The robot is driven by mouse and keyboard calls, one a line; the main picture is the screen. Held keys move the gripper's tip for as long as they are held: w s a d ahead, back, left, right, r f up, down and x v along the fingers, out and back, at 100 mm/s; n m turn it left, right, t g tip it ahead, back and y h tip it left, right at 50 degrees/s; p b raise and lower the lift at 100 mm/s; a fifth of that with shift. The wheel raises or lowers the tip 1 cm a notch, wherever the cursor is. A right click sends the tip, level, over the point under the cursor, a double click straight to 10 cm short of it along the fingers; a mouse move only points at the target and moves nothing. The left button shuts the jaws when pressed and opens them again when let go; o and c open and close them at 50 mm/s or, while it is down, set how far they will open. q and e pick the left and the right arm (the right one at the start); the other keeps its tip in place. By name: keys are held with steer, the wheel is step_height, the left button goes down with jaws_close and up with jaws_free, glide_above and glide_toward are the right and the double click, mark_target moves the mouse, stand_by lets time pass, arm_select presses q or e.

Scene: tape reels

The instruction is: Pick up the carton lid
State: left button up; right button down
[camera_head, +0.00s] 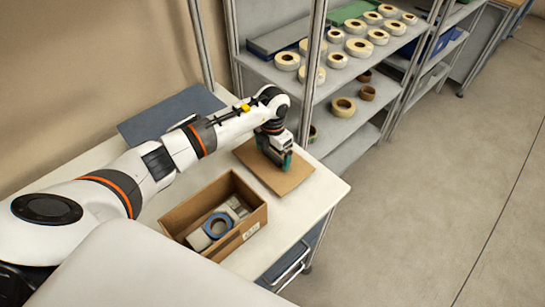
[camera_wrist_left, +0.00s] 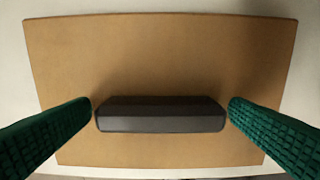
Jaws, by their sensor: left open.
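The carton lid (camera_head: 290,179) is a flat brown cardboard panel lying on the white table, behind the open carton. In the left wrist view the lid (camera_wrist_left: 160,60) fills most of the picture, with a dark bar-shaped handle (camera_wrist_left: 160,115) on it. My left gripper (camera_head: 275,160) is over the lid, and its green fingers (camera_wrist_left: 160,112) are open on either side of the handle, with a small gap at each end. The open carton (camera_head: 252,225) holds tape reels and other items. My right gripper is not in view.
The white table (camera_head: 325,193) has a dark blue-grey mat (camera_head: 170,112) at the back. A metal shelf (camera_head: 375,62) with several tape reels stands close behind the table, its post near my left arm. Open floor lies to the right.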

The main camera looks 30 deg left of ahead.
arm_select(q)
steer(key=shift+f, duration=0.1)
steer(key=c, duration=1)
